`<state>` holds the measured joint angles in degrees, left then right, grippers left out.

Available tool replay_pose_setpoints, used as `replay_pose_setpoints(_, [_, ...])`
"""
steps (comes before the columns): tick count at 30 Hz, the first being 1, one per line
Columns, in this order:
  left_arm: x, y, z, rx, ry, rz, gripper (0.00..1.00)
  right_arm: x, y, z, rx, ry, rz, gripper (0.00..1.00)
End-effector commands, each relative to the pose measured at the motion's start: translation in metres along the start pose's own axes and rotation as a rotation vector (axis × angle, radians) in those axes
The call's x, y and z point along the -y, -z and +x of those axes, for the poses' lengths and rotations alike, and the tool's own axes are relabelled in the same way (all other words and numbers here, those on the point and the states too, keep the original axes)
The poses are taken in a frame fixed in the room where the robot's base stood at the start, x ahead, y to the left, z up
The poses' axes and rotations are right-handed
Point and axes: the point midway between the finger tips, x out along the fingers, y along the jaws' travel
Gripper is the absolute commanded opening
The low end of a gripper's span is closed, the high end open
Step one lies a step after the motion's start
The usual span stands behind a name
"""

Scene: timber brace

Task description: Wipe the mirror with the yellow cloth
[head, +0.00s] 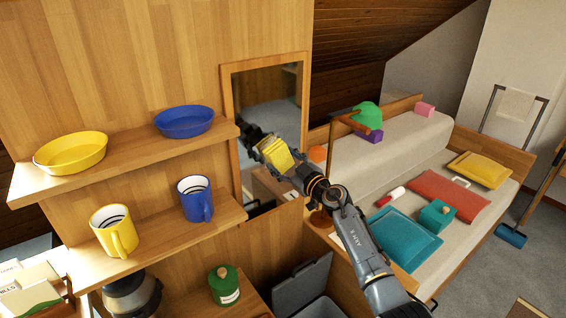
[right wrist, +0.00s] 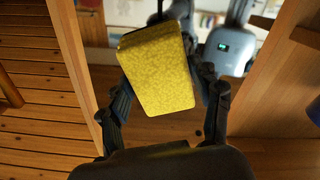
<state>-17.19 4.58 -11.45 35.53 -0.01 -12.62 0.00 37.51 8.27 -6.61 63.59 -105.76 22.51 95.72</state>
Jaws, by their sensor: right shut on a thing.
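The yellow cloth (head: 276,155) is a folded pad held in my right gripper (head: 280,163), in front of the mirror. It also fills the middle of the right wrist view (right wrist: 158,75), between the two dark fingers. The mirror (head: 270,98) hangs upright in a wooden frame on the timber wall. The arm and its dark reflection cover part of the glass. I cannot tell whether the cloth touches the glass. My left gripper does not show.
Left of the mirror, the upper shelf (head: 130,152) bears a yellow bowl (head: 70,153) and a blue bowl (head: 184,121). The lower shelf (head: 155,237) bears a yellow mug (head: 113,231) and a blue mug (head: 195,199). A wooden stand (head: 329,160) is close right of the arm, before a cushioned bench (head: 400,150).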

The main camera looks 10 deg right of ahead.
Motion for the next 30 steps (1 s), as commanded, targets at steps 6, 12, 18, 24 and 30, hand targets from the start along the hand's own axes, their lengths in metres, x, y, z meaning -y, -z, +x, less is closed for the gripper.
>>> replay_pose_setpoints(6, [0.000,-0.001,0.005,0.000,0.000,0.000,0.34,-0.010,-0.005,0.001,0.000,-0.003,-0.003,0.38])
replay_pose_setpoints(12, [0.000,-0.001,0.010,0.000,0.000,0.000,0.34,-0.020,-0.009,0.001,0.000,-0.001,-0.002,0.38])
replay_pose_setpoints(18, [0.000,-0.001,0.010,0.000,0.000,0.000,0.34,-0.023,-0.009,0.001,-0.001,-0.001,0.000,0.38])
replay_pose_setpoints(24, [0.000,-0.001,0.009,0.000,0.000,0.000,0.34,-0.023,-0.008,0.001,-0.001,-0.001,0.000,0.38])
replay_pose_setpoints(30, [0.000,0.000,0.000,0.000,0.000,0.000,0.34,-0.026,-0.002,0.002,0.000,-0.001,0.000,0.38])
